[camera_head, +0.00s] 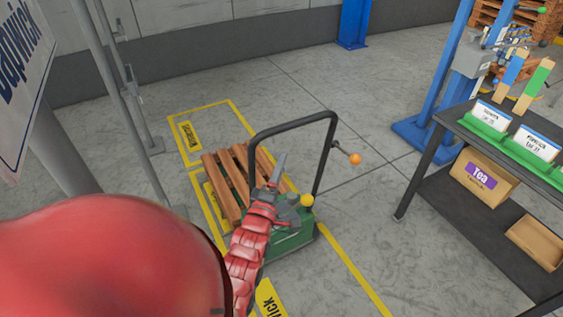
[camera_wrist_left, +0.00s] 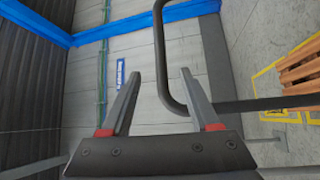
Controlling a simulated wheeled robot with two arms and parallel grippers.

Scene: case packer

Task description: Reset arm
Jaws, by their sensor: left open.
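My left arm comes in red from the lower left of the head view. Its gripper (camera_head: 277,172) is in front of the green pallet truck (camera_head: 290,240) with the black handle frame (camera_head: 290,125). In the left wrist view my left gripper (camera_wrist_left: 160,95) is open, its two grey fingers apart with nothing between them. The black handle frame (camera_wrist_left: 163,60) shows beyond the fingers there. I cannot tell whether the gripper touches the truck. My right gripper is not in view.
A wooden pallet (camera_head: 225,185) lies within yellow floor lines. At right a dark shelf unit (camera_head: 450,120) holds green trays and a Tea box (camera_head: 482,178). A grey post (camera_head: 62,150) with a sign stands at left. Open floor lies between pallet and shelf.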

